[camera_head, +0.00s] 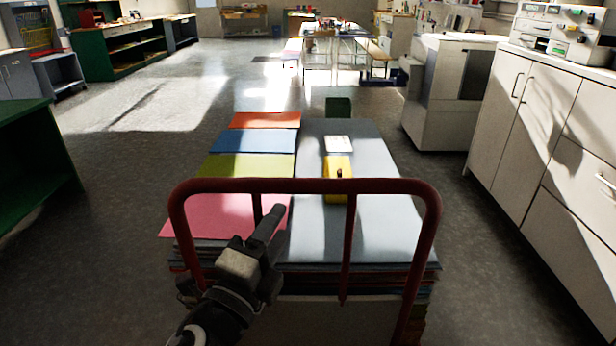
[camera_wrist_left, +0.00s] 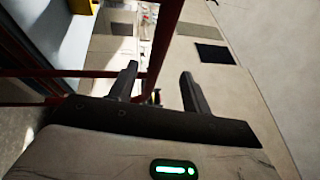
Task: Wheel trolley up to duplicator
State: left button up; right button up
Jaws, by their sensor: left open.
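The trolley (camera_head: 345,305) stands directly in front of me in the head view. Its red tubular handle (camera_head: 300,186) arches across the near end. Sheets and stacks in pink, green, blue, orange and grey cover its deck. My left gripper (camera_head: 276,226) is inside the handle's outline, below the top bar. The wrist view shows its two fingers (camera_wrist_left: 159,70) apart, with a red bar (camera_wrist_left: 165,35) near the left finger; I cannot tell whether they touch. A pale floor-standing machine (camera_head: 425,115), which looks like the duplicator, stands ahead and to the right. My right gripper is out of view.
A white cabinet (camera_head: 540,120) with a device (camera_head: 560,30) on top lines the right side. A green shelf (camera_head: 30,150) stands at the left. A table (camera_head: 335,32) with benches lies ahead. The floor (camera_head: 140,180) to the left is clear.

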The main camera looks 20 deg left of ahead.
aim_at(308, 179)
pick_arm(q)
jog(key=p+x, duration=0.1)
jog(key=x, duration=1.1)
jog(key=shift+w+p, duration=0.4)
grip_shut()
